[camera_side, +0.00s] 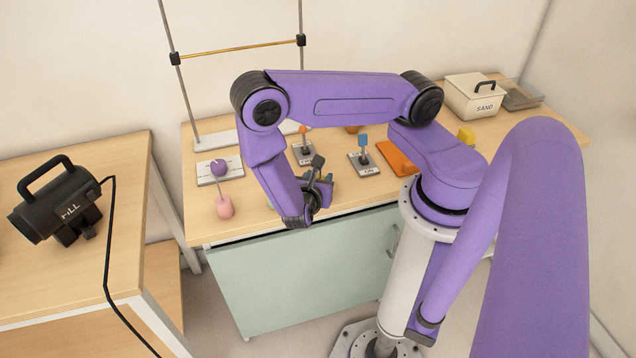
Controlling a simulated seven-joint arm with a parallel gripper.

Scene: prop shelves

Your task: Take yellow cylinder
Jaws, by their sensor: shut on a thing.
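A small yellow object (466,136) stands on the right part of the table, partly hidden behind my arm; I cannot tell for sure that it is a cylinder. My gripper (322,181) is far to its left, low over the table's front edge and pointing back into the table. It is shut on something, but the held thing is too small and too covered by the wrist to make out. A dark grey block-like tip (318,161) shows right at the gripper; I cannot tell whether it is a finger or a separate thing.
Switches with an orange tip (303,130) and a blue tip (364,139) stand behind the gripper. An orange mat (397,157) and SAND box (474,98) are right.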

